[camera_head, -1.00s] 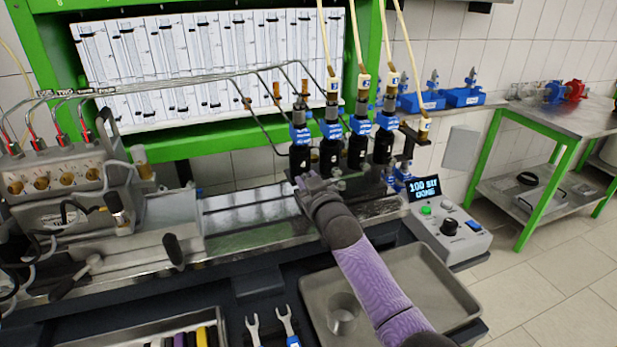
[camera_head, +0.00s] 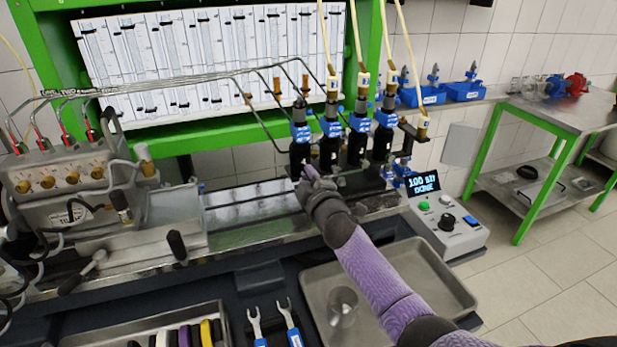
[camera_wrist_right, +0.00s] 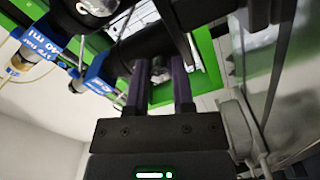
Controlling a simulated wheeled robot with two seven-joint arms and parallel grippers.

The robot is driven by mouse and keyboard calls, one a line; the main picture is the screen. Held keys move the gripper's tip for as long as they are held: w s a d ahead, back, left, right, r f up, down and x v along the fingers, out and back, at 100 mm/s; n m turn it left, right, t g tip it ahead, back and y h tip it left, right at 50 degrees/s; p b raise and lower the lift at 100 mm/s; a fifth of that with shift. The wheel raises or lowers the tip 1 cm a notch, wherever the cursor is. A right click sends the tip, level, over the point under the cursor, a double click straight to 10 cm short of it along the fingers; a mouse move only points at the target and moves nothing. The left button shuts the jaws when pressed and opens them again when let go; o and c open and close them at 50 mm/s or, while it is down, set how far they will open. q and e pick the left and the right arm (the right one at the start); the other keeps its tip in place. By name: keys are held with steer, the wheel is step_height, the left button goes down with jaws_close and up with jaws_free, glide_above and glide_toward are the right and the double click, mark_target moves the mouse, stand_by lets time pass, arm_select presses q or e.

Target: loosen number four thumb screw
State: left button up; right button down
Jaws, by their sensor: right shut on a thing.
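Several black injectors with blue collars stand in a row at the back of the bench, among them the leftmost injector (camera_head: 299,155). My right gripper (camera_head: 311,176) is at the foot of this row, near the leftmost one. In the right wrist view my right gripper (camera_wrist_right: 160,80) has its two purple fingers close together around a small silver thumb screw (camera_wrist_right: 160,70), under a dark cylindrical body. The screw is mostly hidden by the fingers, and its number cannot be read. My left gripper is out of view.
The pump (camera_head: 65,180) stands at the left.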

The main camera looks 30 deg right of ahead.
steer(key=n, duration=0.3)
steer(key=shift+n, duration=0.8)
steer(key=n, duration=0.4)
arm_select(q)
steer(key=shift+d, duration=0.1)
arm_select(e)
steer(key=shift+n, duration=0.4)
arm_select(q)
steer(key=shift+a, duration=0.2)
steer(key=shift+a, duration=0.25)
arm_select(e)
steer(key=shift+c, duration=2.3)
jaws_free()
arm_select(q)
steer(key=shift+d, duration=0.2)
